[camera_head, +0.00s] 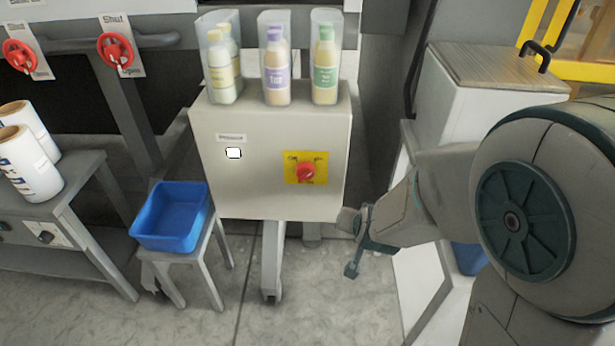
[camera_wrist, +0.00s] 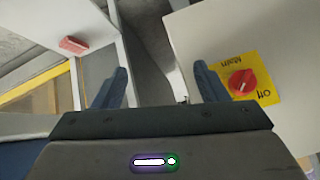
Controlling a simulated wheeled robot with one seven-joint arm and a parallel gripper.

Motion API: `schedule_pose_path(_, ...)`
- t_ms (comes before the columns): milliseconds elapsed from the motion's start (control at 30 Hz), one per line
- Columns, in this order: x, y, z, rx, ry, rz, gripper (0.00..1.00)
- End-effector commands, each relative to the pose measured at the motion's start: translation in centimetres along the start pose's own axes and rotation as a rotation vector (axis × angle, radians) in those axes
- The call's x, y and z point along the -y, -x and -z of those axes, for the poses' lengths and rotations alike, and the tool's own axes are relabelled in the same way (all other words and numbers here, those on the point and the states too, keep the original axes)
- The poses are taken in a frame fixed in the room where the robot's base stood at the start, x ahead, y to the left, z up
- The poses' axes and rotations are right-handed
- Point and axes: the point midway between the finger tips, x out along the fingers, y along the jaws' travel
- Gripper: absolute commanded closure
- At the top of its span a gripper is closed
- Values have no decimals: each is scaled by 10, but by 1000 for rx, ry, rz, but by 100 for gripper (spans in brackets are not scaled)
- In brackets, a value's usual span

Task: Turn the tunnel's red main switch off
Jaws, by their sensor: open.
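The red main switch (camera_head: 306,172) is a rotary knob on a yellow plate (camera_head: 291,178). It is on the front of a pale grey box (camera_head: 265,196). In the wrist view the red knob (camera_wrist: 242,83) lies right of my fingers, beside upside-down "Main" and "Off" lettering. I cannot tell which setting the knob points to. My gripper (camera_head: 358,242) is open and empty, low and right of the box in the head view. In the wrist view its two fingers (camera_wrist: 161,72) are apart, with floor and a grey leg between them. The gripper does not touch the knob.
Several bottles in clear holders (camera_head: 274,68) stand on the box. A blue bin (camera_head: 172,216) sits on a stool at left. Two red valve wheels (camera_head: 115,49) are labelled "Shut". A white cabinet (camera_head: 455,108) stands right. Floor before the box is open.

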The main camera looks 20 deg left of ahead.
Motion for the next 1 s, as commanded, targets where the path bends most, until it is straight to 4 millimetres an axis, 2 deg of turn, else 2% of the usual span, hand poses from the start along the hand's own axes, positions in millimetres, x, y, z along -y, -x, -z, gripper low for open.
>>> schedule_pose_path(33,11,-14,-9,-40,21,-3,33)
schedule_pose_path(100,23,-26,-12,-117,41,-8,33)
schedule_pose_path(300,60,-42,-19,-381,125,-8,33)
schedule_pose_path(433,86,-36,-22,-564,191,15,33)
schedule_pose_path(633,116,-16,-26,-777,264,65,33)
schedule_pose_path(800,127,-8,-26,-848,285,86,33)
schedule_pose_path(1000,131,-24,-8,-856,283,86,33)
